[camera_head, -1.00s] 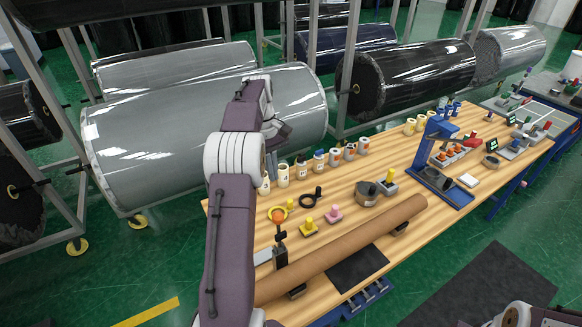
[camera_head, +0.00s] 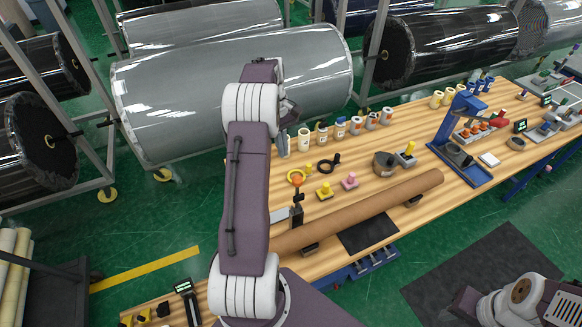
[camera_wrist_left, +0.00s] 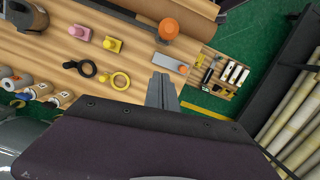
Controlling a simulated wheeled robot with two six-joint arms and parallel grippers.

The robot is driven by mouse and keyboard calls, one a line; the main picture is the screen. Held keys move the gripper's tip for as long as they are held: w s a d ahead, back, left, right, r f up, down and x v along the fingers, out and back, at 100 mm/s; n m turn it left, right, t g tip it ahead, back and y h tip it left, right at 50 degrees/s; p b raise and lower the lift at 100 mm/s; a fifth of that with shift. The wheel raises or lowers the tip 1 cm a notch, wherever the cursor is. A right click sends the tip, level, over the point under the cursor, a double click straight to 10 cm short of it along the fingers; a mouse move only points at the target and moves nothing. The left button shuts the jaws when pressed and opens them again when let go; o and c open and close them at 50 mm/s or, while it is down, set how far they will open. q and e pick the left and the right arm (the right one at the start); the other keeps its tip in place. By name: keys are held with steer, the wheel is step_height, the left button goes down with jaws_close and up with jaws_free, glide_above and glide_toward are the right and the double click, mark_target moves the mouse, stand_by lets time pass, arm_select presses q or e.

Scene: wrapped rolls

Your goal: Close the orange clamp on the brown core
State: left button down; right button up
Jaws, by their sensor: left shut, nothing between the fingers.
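The orange clamp (camera_head: 297,181) shows as an orange knob on a dark upright post at the near left of the table. It also shows in the left wrist view (camera_wrist_left: 169,28). The brown core (camera_head: 370,212) is a long tube lying across the table beside it, and its edge shows in the left wrist view (camera_wrist_left: 197,22). I cannot tell whether the clamp touches the core. My left gripper (camera_head: 284,148) is above the table's left end, apart from the clamp. In the left wrist view its fingers (camera_wrist_left: 162,93) are together and empty. My right gripper is out of view.
A yellow ring (camera_head: 296,177), a black ring (camera_head: 328,165), yellow (camera_head: 325,191) and pink (camera_head: 350,181) blocks lie behind the core. Several small bottles line the back edge. A blue stand (camera_head: 461,135) is at the right. A large grey roll (camera_head: 230,90) is behind the table.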

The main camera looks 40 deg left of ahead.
arm_select(q)
steer(key=s+d+f+p, duration=0.1)
steer(key=d+f+p, duration=0.2)
steer(key=d+f, duration=0.1)
steer(key=shift+s+d+f, duration=0.25)
steer(key=shift+d+f, duration=0.05)
steer(key=shift+f, duration=0.15)
steer(key=shift+w+a+f, duration=0.1)
steer(key=shift+w, duration=0.05)
